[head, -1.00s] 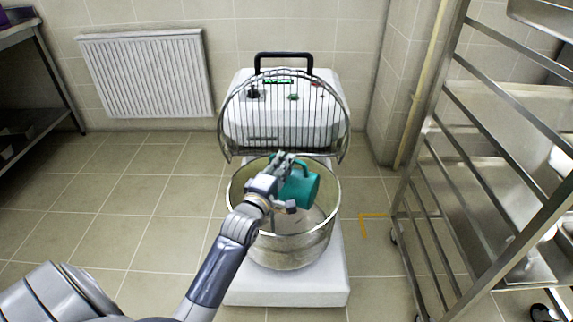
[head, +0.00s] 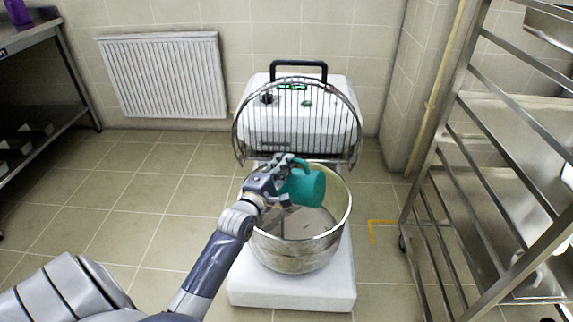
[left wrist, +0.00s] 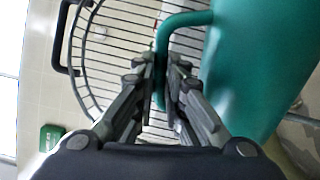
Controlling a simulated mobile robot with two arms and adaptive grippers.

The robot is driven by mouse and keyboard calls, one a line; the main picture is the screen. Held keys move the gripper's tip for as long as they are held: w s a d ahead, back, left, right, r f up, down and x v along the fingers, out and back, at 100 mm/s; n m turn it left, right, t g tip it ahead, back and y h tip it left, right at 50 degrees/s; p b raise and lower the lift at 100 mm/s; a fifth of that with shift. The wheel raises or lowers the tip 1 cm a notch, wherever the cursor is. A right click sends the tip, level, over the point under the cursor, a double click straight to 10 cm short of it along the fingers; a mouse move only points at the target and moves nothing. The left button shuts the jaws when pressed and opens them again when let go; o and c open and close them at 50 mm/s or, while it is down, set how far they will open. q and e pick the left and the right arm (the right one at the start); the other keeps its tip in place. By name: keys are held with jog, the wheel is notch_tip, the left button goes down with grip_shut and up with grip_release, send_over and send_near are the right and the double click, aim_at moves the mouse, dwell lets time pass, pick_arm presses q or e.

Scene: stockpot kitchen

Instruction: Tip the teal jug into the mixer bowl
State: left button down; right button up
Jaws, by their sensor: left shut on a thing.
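The teal jug (head: 304,187) is held over the mixer bowl (head: 297,247) in the head view, tilted with its mouth end towards the right. My left gripper (head: 286,166) is shut on the jug's handle. In the left wrist view the fingers (left wrist: 160,85) close around the teal handle (left wrist: 161,50), with the jug body (left wrist: 262,65) to the right. The bowl is a wide metal one on the white mixer base (head: 290,291). The inside of the jug is hidden. My right gripper is not in view.
The wire guard (head: 297,120) is raised behind the bowl, in front of the white mixer housing (head: 258,130). A metal rack (head: 440,140) stands at right. A radiator (head: 163,75) hangs on the back wall. Floor left of the mixer is clear.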

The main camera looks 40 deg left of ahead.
pick_arm(q)
jog(key=shift+a+r, duration=0.25)
jog(key=shift+s+a+f+n, duration=0.15)
jog(key=shift+s+a+n, duration=0.05)
jog(key=shift+a+n, duration=0.7)
jog(key=shift+s+a+n, duration=0.1)
jog(key=shift+a+n, duration=0.2)
jog(key=shift+a, duration=0.4)
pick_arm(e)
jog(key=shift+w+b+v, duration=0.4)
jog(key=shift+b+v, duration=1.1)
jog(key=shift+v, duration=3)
pick_arm(q)
jog(key=s+a+f+n+b, duration=0.1)
jog(key=a+f+n+b, duration=0.3)
jog(key=a+n, duration=0.3)
jog(key=shift+s+a+f, duration=0.15)
jog(key=shift+s+a, duration=0.15)
jog(key=shift+a, duration=0.9)
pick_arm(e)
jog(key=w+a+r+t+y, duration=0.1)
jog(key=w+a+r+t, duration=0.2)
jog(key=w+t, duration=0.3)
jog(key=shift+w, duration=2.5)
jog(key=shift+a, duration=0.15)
